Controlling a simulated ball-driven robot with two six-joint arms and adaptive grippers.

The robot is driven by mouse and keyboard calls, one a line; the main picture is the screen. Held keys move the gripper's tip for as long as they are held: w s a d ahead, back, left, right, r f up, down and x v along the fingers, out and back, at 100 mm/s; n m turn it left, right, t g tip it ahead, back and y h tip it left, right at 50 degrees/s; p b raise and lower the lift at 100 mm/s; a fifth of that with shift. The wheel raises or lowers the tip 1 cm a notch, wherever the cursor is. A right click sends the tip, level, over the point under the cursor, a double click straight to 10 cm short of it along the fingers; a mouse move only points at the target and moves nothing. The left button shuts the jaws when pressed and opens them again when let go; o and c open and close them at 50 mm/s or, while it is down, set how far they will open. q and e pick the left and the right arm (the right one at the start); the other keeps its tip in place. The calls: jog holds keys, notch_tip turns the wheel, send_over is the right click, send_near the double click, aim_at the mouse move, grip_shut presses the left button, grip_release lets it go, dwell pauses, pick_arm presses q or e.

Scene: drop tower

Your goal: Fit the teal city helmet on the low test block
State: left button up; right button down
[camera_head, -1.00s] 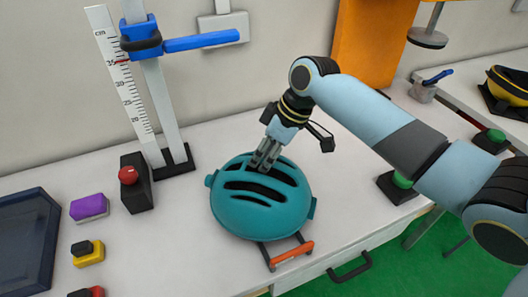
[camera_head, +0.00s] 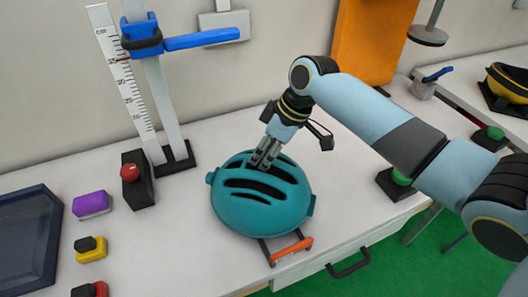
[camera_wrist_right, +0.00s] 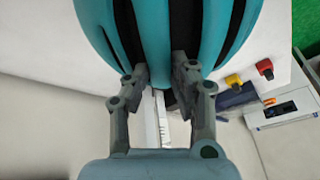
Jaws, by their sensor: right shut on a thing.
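The teal helmet (camera_head: 262,205) is near the middle of the white table, dome up, with dark vent slots. It also fills the top of the right wrist view (camera_wrist_right: 170,30). My right gripper (camera_head: 265,160) reaches down onto the top of the helmet. Its fingers (camera_wrist_right: 162,80) are shut on the shell at the vents. A dark frame with an orange bar (camera_head: 292,252) sticks out from under the helmet's front edge. The low test block itself cannot be seen, so how the helmet sits on it cannot be told. My left gripper is not in view.
A drop tower with a ruler (camera_head: 122,75) and a blue arm (camera_head: 200,40) stands behind left. A red-button box (camera_head: 137,182), purple block (camera_head: 91,204), yellow block (camera_head: 91,250) and dark tray (camera_head: 55,240) are at left. A green-button box (camera_head: 400,180) is at right.

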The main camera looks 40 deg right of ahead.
jog(key=shift+f, duration=0.5)
jog(key=c, duration=1)
grip_release()
jog(key=shift+c, duration=0.2)
jog(key=c, duration=0.4)
jog(key=shift+o, duration=0.2)
jog(key=shift+r, duration=0.2)
jog(key=shift+r+p, duration=0.95)
jog(key=shift+p, duration=0.15)
jog(key=shift+r, duration=0.1)
